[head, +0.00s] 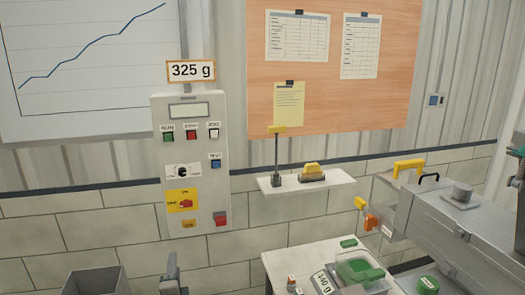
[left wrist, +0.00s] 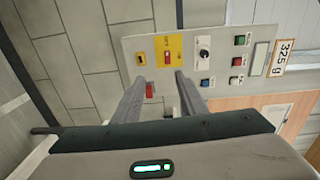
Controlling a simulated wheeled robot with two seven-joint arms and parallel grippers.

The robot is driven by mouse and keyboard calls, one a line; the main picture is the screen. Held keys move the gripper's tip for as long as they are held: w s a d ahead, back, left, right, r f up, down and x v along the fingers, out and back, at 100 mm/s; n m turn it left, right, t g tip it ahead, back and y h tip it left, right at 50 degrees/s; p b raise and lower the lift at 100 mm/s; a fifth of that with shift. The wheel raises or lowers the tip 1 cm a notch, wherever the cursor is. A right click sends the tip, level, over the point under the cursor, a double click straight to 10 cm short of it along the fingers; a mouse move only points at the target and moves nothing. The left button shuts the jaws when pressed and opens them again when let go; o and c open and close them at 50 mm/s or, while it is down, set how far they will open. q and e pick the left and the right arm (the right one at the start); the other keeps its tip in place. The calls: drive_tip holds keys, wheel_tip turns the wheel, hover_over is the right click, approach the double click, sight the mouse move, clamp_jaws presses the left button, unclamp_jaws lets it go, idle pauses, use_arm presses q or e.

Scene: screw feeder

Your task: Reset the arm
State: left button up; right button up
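My left gripper (head: 173,272) shows at the bottom edge of the head view, below the grey control box (head: 195,105). In the left wrist view its two fingers (left wrist: 160,80) stand apart with nothing between them, pointing toward the control box (left wrist: 195,40). The gripper is clear of the box as far as I can see.
A grey open bin (head: 95,282) stands at the lower left. A grey machine (head: 450,220) with a yellow handle fills the right. A small wall shelf (head: 335,178) is at the middle.

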use_arm(q)
drive_tip(key=s+d+f+n+g+h, duration=0.15)
drive_tip(key=s+f, duration=0.25)
drive_tip(key=f, duration=0.8)
drive_tip(key=s+d+f+n+g+h, duration=0.1)
drive_tip(key=s+f+g, duration=0.25)
drive_tip(key=f, duration=0.75)
drive_tip(key=s+d+f+n+g+h, duration=0.1)
drive_tip(key=s+d+f+n+g, duration=0.15)
drive_tip(key=s+f, duration=1.6)
drive_tip(key=s+a+f+n+g, duration=0.1)
drive_tip(key=s+f, duration=0.5)
drive_tip(key=s, duration=0.8)
drive_tip(key=s+a+f+n+g, duration=0.1)
drive_tip(key=s+f+n+g, duration=0.2)
drive_tip(key=s, duration=1.2)
drive_tip(key=s+a+f+n+g+h, duration=0.1)
drive_tip(key=s+f+n+g, duration=0.2)
drive_tip(key=s+f, duration=0.7)
drive_tip(key=s+g, duration=0.1)
drive_tip(key=s, duration=0.4)
drive_tip(key=shift+d+g, duration=0.1)
drive_tip(key=shift+g, duration=0.15)
drive_tip(key=shift+s, duration=0.1)
